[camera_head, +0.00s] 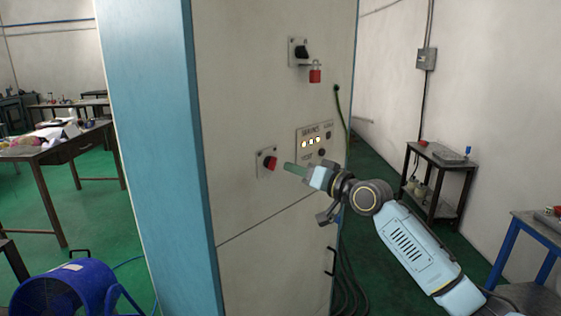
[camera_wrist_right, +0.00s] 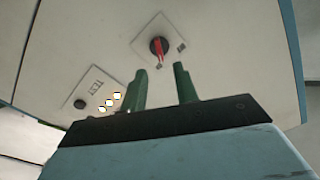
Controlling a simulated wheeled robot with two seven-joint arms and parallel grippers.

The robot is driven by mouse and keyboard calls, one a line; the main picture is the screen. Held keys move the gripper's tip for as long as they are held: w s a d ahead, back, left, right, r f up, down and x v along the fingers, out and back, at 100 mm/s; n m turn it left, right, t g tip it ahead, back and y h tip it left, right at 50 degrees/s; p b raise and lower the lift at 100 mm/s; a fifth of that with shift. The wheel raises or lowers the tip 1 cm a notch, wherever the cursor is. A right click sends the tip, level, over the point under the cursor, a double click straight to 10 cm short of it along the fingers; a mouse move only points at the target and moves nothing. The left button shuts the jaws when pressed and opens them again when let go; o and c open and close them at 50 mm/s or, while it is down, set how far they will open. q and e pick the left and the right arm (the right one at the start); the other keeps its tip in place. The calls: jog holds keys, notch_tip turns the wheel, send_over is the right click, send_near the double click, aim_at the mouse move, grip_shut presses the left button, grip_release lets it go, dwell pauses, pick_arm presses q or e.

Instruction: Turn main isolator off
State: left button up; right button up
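A switch with a red handle (camera_head: 270,163) on a square light plate is on the front of the tall cabinet (camera_head: 250,95). The red handle (camera_wrist_right: 158,48) also shows in the right wrist view, roughly upright on a black round base. My right gripper (camera_head: 288,166) is just to the right of this switch in the head view. In the wrist view its two green fingers (camera_wrist_right: 161,72) are apart with nothing between them, below the handle and not visibly touching it. A black rotary switch (camera_head: 301,51) with a red padlock (camera_head: 315,74) sits higher up. I cannot read which switch is the main isolator. My left gripper is out of view.
A panel with several lit lamps (camera_head: 312,142) is right of the red-handled switch, close to my right arm. A green cable (camera_head: 339,105) hangs at the cabinet's right edge. A blue fan (camera_head: 65,290) stands at lower left. A dark trolley (camera_head: 437,180) stands by the right wall.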

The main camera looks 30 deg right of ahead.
aim_at(276, 162)
jog(key=shift+p+x, duration=0.45)
jog(key=shift+x, duration=2.7)
grip_shut()
